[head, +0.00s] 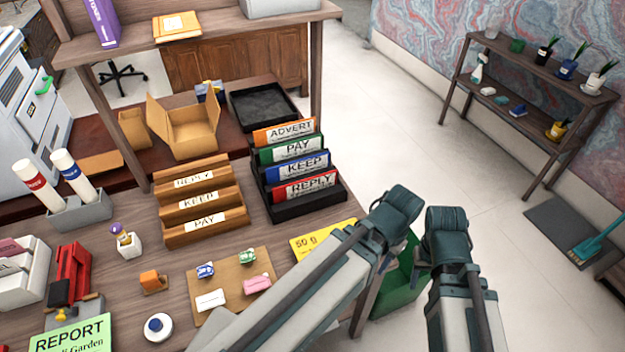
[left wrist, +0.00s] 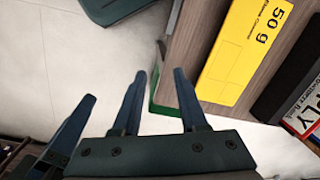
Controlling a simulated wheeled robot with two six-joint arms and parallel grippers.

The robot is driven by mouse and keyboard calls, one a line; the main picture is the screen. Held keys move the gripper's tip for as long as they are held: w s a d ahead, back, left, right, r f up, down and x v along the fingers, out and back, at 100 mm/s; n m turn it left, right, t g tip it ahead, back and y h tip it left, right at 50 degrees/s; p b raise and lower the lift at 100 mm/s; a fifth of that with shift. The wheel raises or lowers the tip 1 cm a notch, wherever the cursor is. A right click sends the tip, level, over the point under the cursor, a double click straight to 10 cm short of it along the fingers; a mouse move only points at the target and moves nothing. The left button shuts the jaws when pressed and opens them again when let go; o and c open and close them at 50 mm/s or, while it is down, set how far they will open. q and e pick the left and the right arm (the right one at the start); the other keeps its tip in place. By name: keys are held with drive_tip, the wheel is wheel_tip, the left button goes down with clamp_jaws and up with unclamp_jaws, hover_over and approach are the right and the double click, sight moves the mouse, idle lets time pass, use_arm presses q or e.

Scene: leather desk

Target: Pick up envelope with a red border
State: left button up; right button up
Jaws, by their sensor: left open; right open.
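I cannot make out an envelope with a red border in either view. The nearest flat paper is a yellow item marked "50 g" (head: 318,243) at the desk's right edge; it also shows in the left wrist view (left wrist: 246,48). My left gripper (head: 400,207) is past the desk's right edge, beside the yellow item, and my arm partly covers that item. In the left wrist view its fingers (left wrist: 160,100) are apart with nothing between them. My right gripper (head: 446,222) is to the right of it, over the floor. It holds nothing that I can see.
A black sorter (head: 310,207) has labelled red, blue, green and orange dividers. A wooden sorter (head: 205,230) stands left of it. A white rack (head: 30,285) holds pinkish cards at far left. A green bin (head: 398,300) is below the desk edge.

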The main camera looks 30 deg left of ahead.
use_arm(q)
drive_tip(key=w+a+f+t+h+b, duration=0.1)
drive_tip(key=w+a+h+b, duration=0.1)
drive_tip(key=a, duration=0.3)
drive_tip(key=w+a+f+m+t+h+b, duration=0.1)
drive_tip(key=w+a+h+b, duration=0.2)
drive_tip(key=a, duration=0.3)
drive_tip(key=w+a+m+h+b, duration=0.1)
drive_tip(key=w+a+h+b, duration=0.1)
drive_tip(key=w+a+h, duration=0.1)
drive_tip(key=shift+w+a+f+t, duration=0.2)
drive_tip(key=shift+w+a, duration=0.05)
drive_tip(key=shift+a, duration=0.35)
drive_tip(key=shift+w+a+f+t, duration=0.2)
drive_tip(key=shift+w+a, duration=0.05)
drive_tip(key=shift+a, duration=0.35)
drive_tip(key=s+a+r+m+t+h+b, duration=0.1)
drive_tip(key=a+r+t+b, duration=0.25)
drive_tip(key=a, duration=0.75)
drive_tip(key=s+a+r+m+t+h+b, duration=0.15)
drive_tip(key=a+t, duration=0.35)
drive_tip(key=a, duration=0.6)
drive_tip(key=shift+w+r+b+x, duration=0.15)
drive_tip(key=shift+b+x, duration=0.6)
drive_tip(key=shift+x, duration=1.5)
drive_tip(key=shift+w+r+b+x, duration=0.15)
drive_tip(key=shift+b+x, duration=0.55)
drive_tip(key=shift+x, duration=1.5)
drive_tip(key=shift+a+f, duration=0.1)
